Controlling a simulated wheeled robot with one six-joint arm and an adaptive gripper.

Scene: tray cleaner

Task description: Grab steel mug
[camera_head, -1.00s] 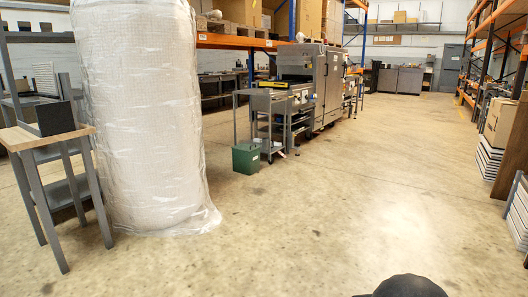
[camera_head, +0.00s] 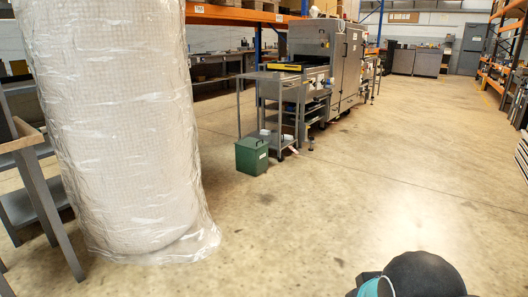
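No steel mug can be made out in the head camera view. A grey tray-cleaning machine (camera_head: 345,65) stands at the back centre, with a small grey side table (camera_head: 275,78) at its near end. Small items on the cart shelves there are too small to identify. A rounded black part with a teal ring at the bottom right edge is part of my own arm. My gripper's fingers are not in view.
A tall plastic-wrapped roll (camera_head: 120,130) stands at the left, beside a grey-legged table (camera_head: 45,200) cut by the left edge. A green bin (camera_head: 252,155) sits on the floor before the machine. Open floor (camera_head: 330,200) spans the centre and right. Orange racks (camera_head: 505,60) line the right.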

